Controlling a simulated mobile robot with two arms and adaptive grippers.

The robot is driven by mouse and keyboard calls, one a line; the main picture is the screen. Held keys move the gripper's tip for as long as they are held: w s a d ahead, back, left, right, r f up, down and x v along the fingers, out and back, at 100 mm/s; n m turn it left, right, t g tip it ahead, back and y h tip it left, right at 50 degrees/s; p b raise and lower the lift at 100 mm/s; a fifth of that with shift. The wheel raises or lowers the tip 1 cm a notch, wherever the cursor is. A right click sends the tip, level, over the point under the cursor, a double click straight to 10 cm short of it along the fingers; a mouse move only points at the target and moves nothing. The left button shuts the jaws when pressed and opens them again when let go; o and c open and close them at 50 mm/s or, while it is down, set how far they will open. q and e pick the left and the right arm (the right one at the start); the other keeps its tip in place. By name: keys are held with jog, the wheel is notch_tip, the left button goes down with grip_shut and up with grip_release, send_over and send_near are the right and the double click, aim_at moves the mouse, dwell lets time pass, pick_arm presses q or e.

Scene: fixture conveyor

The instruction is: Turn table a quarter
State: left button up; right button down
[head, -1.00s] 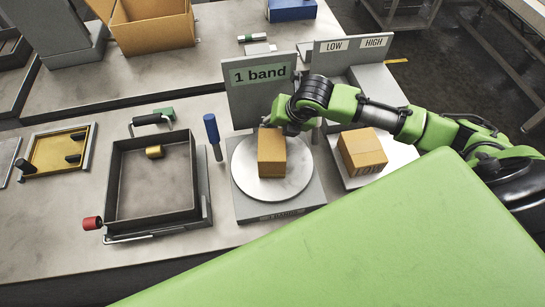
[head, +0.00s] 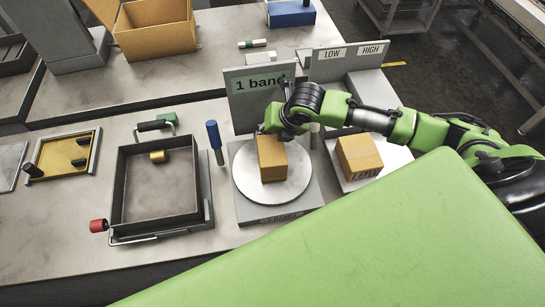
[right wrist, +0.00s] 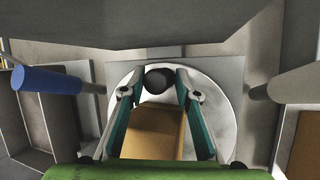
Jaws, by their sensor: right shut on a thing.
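The round pale turntable (head: 243,183) sits on a grey base plate under a "1 band" sign (head: 258,82). A brown box (head: 271,160) stands upright on the disc. My right gripper (head: 270,128) reaches in from the right, at the disc's far edge behind the box. The box (right wrist: 152,135) shows between the fingers. In the head view the knob is hidden by the gripper. My left gripper is not in view.
A blue-handled post (head: 214,137) stands left of the turntable. It shows large in the right wrist view (right wrist: 48,80). A second box (head: 358,155) sits on a scale plate at right, under LOW and HIGH labels. A dark open tray (head: 155,190) stands further left.

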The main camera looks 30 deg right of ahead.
jog(key=shift+s+a+f+g, duration=0.1)
jog(key=shift+s+f+g, duration=0.2)
jog(key=shift+f, duration=0.25)
jog(key=shift+a+n, duration=0.2)
jog(key=shift+n, duration=0.1)
jog(key=c, duration=1.4)
grip_release()
jog(key=shift+f, duration=0.1)
jog(key=shift+w+f, duration=0.1)
jog(key=shift+w, duration=0.3)
jog(key=shift+r, duration=0.25)
jog(key=shift+r, duration=0.2)
jog(key=v, duration=1.1)
jog(key=shift+s+d+r, duration=0.2)
jog(key=shift+s+r, duration=0.05)
jog(key=shift+r, duration=0.05)
